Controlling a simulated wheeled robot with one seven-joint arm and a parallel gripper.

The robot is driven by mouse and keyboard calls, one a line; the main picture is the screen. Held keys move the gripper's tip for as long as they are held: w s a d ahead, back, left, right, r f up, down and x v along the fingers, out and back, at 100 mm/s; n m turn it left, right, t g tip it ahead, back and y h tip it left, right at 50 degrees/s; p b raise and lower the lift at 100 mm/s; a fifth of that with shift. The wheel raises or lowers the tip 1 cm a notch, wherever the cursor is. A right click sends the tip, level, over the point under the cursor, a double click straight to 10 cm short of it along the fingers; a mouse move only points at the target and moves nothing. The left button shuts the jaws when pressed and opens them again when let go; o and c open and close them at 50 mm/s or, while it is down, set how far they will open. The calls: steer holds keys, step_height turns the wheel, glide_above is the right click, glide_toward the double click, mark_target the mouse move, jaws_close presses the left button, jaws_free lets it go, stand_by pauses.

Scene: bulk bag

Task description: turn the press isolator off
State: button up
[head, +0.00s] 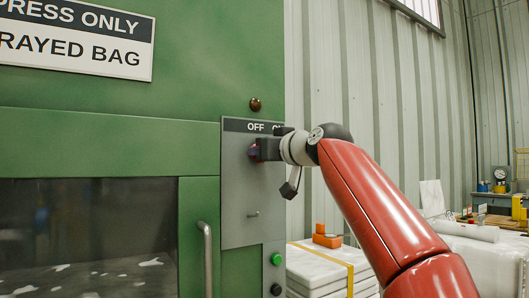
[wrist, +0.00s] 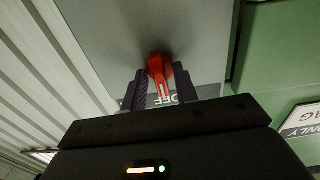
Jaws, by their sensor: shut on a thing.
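The press isolator is a grey panel (head: 240,200) on the green cabinet, with a dark strip at its top reading OFF and a partly hidden ON. Its red handle (wrist: 157,68) shows in the wrist view, with a white mark on it, pointing toward the lettering, beside the letters OFF. The handle's exact setting is hard to tell. My gripper (head: 256,150) reaches the panel from the right, just below the strip, and hides most of the handle. In the wrist view the two fingers of my gripper (wrist: 161,80) are shut on the handle, one on each side.
A brown lamp (head: 255,104) sits above the panel. A green button (head: 277,260) and a black button (head: 276,290) are below it. A vertical door handle (head: 207,255) stands out at left. White stacked bags (head: 317,272) with an orange object (head: 327,238) lie at lower right.

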steer(key=shift+f, duration=0.1)
steer(key=o, duration=0.6)
steer(key=shift+w, duration=0.1)
steer(key=b+v, duration=0.4)
steer(key=v, duration=0.3)
steer(key=shift+s+d, duration=0.25)
steer(key=shift+s, duration=0.1)
steer(key=shift+a, duration=0.1)
